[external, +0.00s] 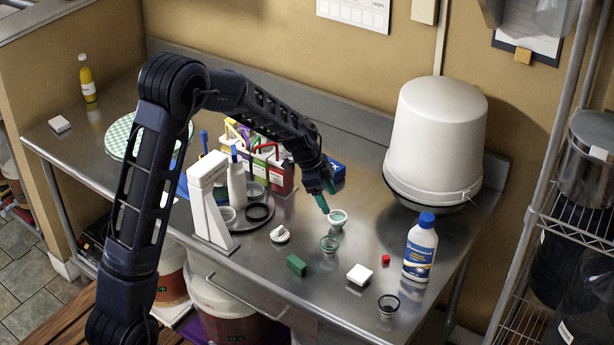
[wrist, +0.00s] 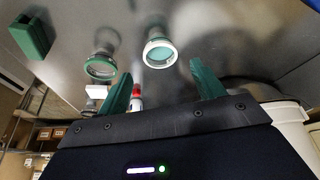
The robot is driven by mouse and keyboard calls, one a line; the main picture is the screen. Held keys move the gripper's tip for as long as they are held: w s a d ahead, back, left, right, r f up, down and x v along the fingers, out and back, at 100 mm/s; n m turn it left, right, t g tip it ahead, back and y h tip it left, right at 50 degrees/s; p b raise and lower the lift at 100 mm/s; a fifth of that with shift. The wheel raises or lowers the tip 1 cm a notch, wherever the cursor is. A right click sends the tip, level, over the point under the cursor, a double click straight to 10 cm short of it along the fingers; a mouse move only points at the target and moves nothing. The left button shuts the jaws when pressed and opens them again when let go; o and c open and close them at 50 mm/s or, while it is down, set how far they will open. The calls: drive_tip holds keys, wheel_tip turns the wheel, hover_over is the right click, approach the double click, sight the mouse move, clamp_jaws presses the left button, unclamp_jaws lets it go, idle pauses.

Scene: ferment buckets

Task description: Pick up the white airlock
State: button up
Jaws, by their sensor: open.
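The white airlock (external: 337,217), a small clear cup with a white rim, stands on the steel table. In the wrist view the white airlock (wrist: 159,52) appears just beyond the fingertips, between their lines. My gripper (external: 325,200) has green fingers and is above and close beside the airlock. In the wrist view my gripper (wrist: 164,80) is open, with nothing between its fingers. I cannot tell whether a finger touches the rim. A similar green-rimmed cup (external: 330,243) stands just in front of the white one; it also shows in the wrist view (wrist: 100,67).
A green block (external: 296,265), white block (external: 359,274), red cube (external: 385,260) and black-rimmed cup (external: 388,305) lie toward the front. A blue-capped bottle (external: 420,250) and large white bucket (external: 436,135) stand right. A white stand (external: 209,200) is left.

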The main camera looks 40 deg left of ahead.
sight(337, 218)
drive_tip(key=x, duration=0.8)
drive_tip(key=shift+d+f, duration=0.15)
drive_tip(key=shift+d, duration=0.05)
drive_tip(key=shift+c, duration=0.2)
drive_tip(key=c, duration=1)
